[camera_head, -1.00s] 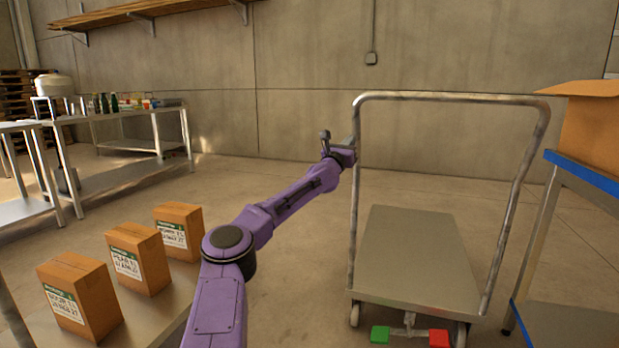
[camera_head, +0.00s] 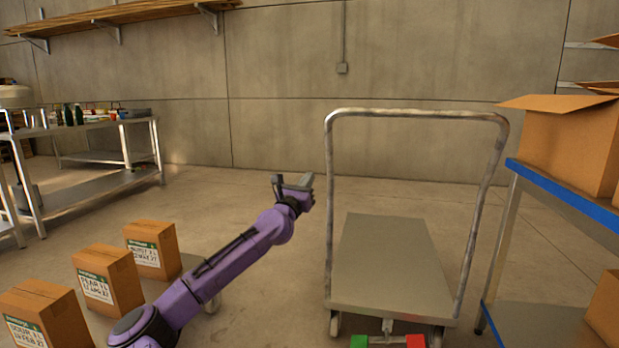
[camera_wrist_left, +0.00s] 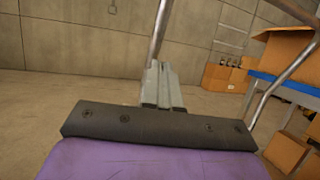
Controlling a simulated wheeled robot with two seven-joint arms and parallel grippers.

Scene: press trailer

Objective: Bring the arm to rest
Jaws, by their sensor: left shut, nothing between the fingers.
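My left arm is purple and reaches in from the lower left in the head view. Its gripper (camera_head: 305,181) is up in the air, just left of the cart's handle in the picture. In the left wrist view the fingers of this gripper (camera_wrist_left: 162,84) lie together, shut and empty. The platform cart (camera_head: 393,262) stands on the floor with its metal handle upright; the handle's post also shows behind the fingers in the left wrist view. I cannot tell the exact gap between gripper and handle. My right gripper is not in view.
Three labelled cartons (camera_head: 108,277) stand at the lower left. A blue-edged shelf (camera_head: 545,180) with an open cardboard box (camera_head: 560,140) is at the right. A steel table (camera_head: 95,125) with bottles is at the back left. Green and red pedals (camera_head: 415,341) sit at the cart's near end.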

